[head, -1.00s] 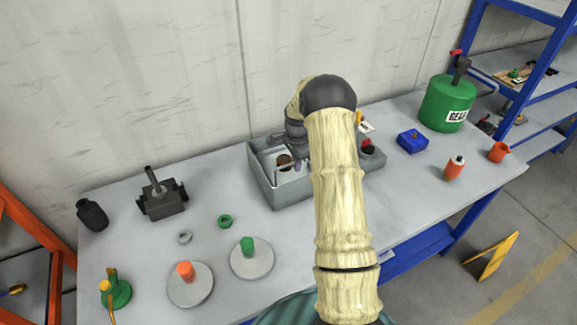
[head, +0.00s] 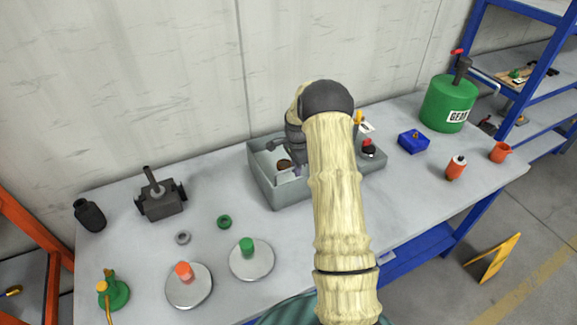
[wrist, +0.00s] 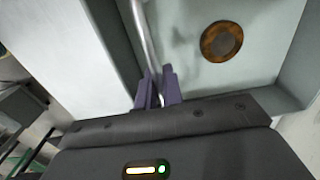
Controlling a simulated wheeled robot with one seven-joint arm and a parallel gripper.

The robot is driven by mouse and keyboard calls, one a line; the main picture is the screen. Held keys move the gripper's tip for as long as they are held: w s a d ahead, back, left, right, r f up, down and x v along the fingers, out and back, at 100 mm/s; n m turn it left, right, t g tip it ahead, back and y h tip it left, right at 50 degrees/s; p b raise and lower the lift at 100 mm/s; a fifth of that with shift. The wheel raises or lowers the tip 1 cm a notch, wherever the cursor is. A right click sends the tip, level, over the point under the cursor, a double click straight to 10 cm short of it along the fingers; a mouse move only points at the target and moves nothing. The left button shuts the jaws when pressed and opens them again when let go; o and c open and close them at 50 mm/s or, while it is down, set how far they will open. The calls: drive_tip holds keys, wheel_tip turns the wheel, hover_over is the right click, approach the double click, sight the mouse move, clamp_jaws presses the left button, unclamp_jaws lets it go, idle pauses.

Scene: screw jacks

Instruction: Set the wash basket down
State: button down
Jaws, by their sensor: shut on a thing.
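My gripper (wrist: 157,88) is down in the grey wash basin (wrist: 95,45). Its two purple fingers are close together, with a thin curved metal bar (wrist: 145,35) running down between them. The bar looks like the handle of the wash basket; the basket's body is not seen clearly in either view. A round brown drain (wrist: 221,41) lies on the pale basin floor, to the right of the fingers. In the head view the basin (head: 283,196) stands on the bench, and my arm hides its right part and most of my gripper (head: 297,168).
On the grey bench (head: 340,225), two round plates with an orange (head: 184,271) and a green (head: 247,246) post stand front left. A dark block (head: 160,200) is left of the basin. A blue box (head: 413,141), an orange bottle (head: 456,167) and a green drum (head: 447,103) are right.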

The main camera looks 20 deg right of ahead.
drive_tip(key=shift+s+f+b, duration=0.25)
drive_tip(key=shift+f+b, duration=0.25)
drive_tip(key=shift+f, duration=0.5)
drive_tip(key=c, duration=1.9)
unclamp_jaws()
drive_tip(key=shift+a, duration=0.1)
drive_tip(key=o, duration=0.6)
drive_tip(key=shift+w+f, duration=0.15)
drive_tip(key=shift+w, duration=0.1)
drive_tip(key=shift+r+p, duration=3.1)
drive_tip(key=shift+r, duration=2.2)
drive_tip(key=s+a+r+n+t+b, duration=0.1)
drive_tip(key=s+a+r+n+b, duration=0.1)
drive_tip(key=s+a+r+n, duration=0.8)
drive_tip(key=s+a+n, duration=0.2)
drive_tip(key=s, duration=0.3)
drive_tip(key=s+a+n+t, duration=0.1)
drive_tip(key=s+a+n, duration=0.2)
drive_tip(key=s, duration=0.3)
drive_tip(key=s+a+r+n, duration=0.1)
drive_tip(key=s+a+n, duration=0.1)
drive_tip(key=s, duration=0.4)
drive_tip(key=shift+s+a+n+t, duration=0.1)
drive_tip(key=shift+a+n+t, duration=0.1)
drive_tip(key=shift+n+t, duration=0.1)
